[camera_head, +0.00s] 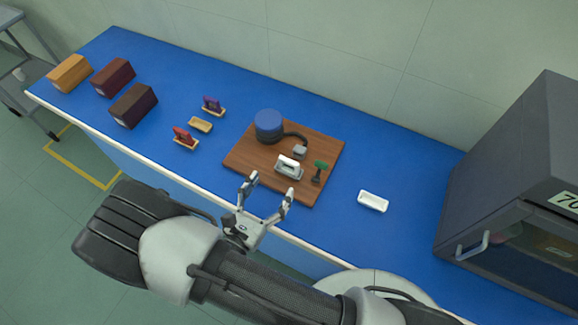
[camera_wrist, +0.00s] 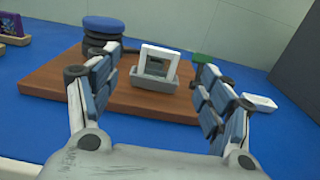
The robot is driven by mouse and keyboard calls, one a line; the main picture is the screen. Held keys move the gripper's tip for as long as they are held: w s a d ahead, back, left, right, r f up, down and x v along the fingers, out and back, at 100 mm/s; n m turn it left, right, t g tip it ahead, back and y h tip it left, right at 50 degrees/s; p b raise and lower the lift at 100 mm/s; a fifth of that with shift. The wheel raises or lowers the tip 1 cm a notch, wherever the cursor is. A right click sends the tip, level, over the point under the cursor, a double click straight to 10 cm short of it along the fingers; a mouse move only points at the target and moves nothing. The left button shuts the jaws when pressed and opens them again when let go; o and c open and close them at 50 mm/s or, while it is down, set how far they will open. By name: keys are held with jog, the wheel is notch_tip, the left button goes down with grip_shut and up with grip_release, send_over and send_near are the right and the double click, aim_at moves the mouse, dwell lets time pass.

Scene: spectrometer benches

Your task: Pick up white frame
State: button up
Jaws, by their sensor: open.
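The white frame (camera_head: 289,166) stands upright in a grey holder on the brown wooden board, near its front edge. In the wrist view the white frame (camera_wrist: 157,63) shows face-on between my fingers, with its lower part in the grey holder (camera_wrist: 154,83). My gripper (camera_head: 270,188) is open and empty in front of the board. In the wrist view my open gripper (camera_wrist: 160,70) has one finger on each side of the frame's direction, and the frame stands beyond the fingertips, apart from them.
On the board (camera_head: 240,157) are a blue-topped round device (camera_head: 268,125) and a green-topped item (camera_head: 320,166). A white tray (camera_head: 373,202) lies to the right, before a dark cabinet (camera_head: 515,180).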

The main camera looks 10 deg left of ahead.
aim_at(288, 164)
jog(key=x, duration=0.4)
jog(key=shift+w+d+b, duration=0.15)
jog(key=shift+w+b, duration=0.15)
jog(key=x, duration=0.2)
jog(key=b+x, duration=0.1)
jog(key=x, duration=0.2)
jog(key=shift+w+d+f, duration=0.1)
jog(key=shift+f, duration=0.15)
jog(key=shift+c, duration=0.4)
jog(key=c, duration=1.2)
jog(key=shift+r, duration=0.1)
